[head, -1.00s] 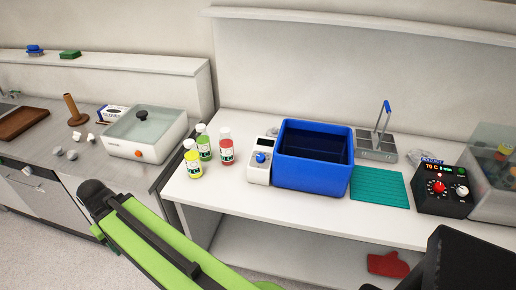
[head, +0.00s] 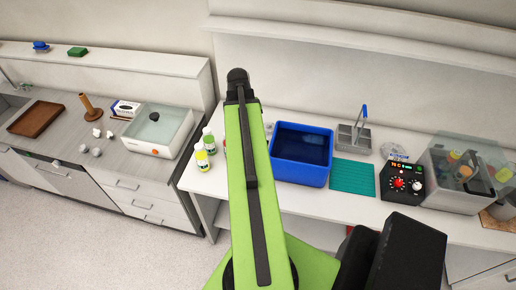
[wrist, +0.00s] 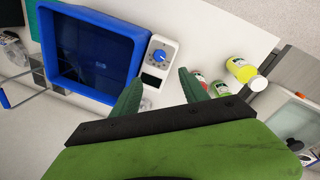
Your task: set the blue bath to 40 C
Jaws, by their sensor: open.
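The blue bath (head: 302,154) is a square blue tub with dark liquid, standing on the white bench in the head view. It also shows in the wrist view (wrist: 92,58). Its white control unit (wrist: 168,44) stands beside the tub, with a round blue knob (wrist: 160,56) and a small dark display (wrist: 151,80) whose reading I cannot make out. In the head view my arm hides most of this unit. My gripper (wrist: 157,86) is open and empty. Its two green fingertips frame the unit's display end in the wrist view, apart from the knob.
Yellow-labelled (head: 202,160) and green-labelled (head: 208,139) bottles stand left of my arm. Right of the bath are a teal mat (head: 353,177), a metal rack (head: 352,138) and a black controller with a red knob (head: 402,184). A white-walled bath (head: 158,130) stands on the left counter.

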